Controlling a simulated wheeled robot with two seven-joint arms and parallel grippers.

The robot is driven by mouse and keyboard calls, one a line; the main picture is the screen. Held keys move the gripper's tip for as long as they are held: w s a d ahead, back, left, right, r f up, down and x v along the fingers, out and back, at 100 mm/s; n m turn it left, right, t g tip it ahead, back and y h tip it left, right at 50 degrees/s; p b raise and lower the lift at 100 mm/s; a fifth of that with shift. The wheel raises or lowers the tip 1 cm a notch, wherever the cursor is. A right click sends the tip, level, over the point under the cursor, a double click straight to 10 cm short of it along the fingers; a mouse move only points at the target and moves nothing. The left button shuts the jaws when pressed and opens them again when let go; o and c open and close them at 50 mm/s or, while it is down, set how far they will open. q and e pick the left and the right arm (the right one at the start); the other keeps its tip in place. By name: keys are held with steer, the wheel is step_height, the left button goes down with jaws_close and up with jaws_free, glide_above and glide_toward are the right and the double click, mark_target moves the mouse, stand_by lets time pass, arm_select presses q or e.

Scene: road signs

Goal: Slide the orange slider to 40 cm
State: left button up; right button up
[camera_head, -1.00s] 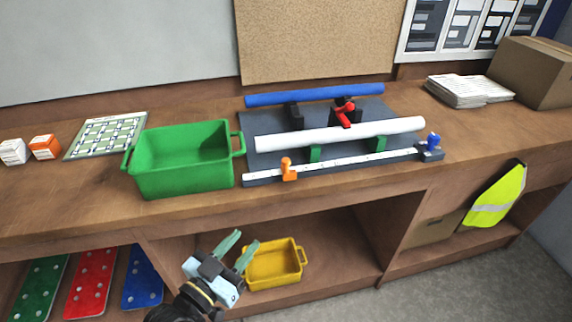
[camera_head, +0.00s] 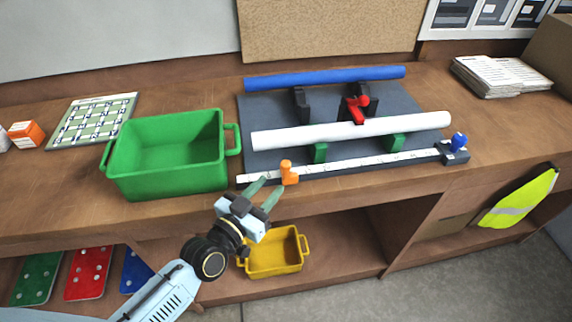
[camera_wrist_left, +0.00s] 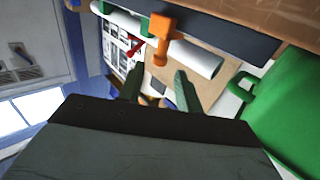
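The orange slider (camera_head: 288,173) sits on the white scale rail (camera_head: 355,163) near its left end. The slider also shows at the top of the left wrist view (camera_wrist_left: 161,32). The scale numbers are too small to read. A blue knob (camera_head: 459,141) stands at the rail's right end. My left gripper (camera_head: 267,190) is open and empty, at the table's front edge just left of and in front of the slider. In the left wrist view its two fingers (camera_wrist_left: 158,86) are spread, with the slider beyond them. My right gripper is not in view.
A green bin (camera_head: 168,155) stands left of the rail. A white tube (camera_head: 350,131) on green supports and a blue tube (camera_head: 325,78) lie behind the rail. A yellow bin (camera_head: 275,251) is on the shelf below. The tabletop between rail and front edge is narrow and clear.

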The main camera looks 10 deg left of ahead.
mark_target(284, 171)
arm_select(q)
steer(key=x, duration=0.6)
steer(key=shift+w, duration=0.25)
steer(key=shift+w+d, duration=0.3)
steer(key=shift+w, duration=0.35)
jaws_close()
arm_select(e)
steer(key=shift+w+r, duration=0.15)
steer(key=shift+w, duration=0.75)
